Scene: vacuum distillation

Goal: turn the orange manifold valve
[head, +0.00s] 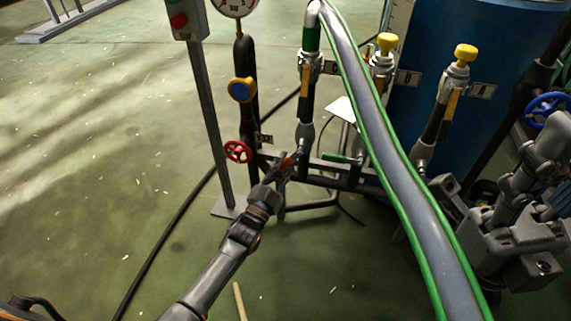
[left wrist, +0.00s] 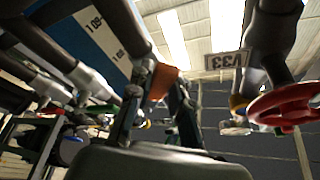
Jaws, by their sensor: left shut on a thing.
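The orange manifold valve handle (head: 289,160) is a small lever on the dark manifold pipe, near the middle of the head view. My left gripper (head: 281,172) reaches it from below and is shut on it. In the left wrist view the orange handle (left wrist: 164,82) shows between the two fingers of the left gripper (left wrist: 158,100). The fingers hide part of the handle in the head view. My right arm is folded at the right edge of the head view, and its fingers are not clear enough to judge.
A red handwheel (head: 238,151) sits just left of the handle; it also shows in the left wrist view (left wrist: 287,106). A green lever (head: 342,158) is to the right. A green-edged hose (head: 390,165) crosses in front. A blue tank (head: 455,75) stands behind. Floor at left is mostly open.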

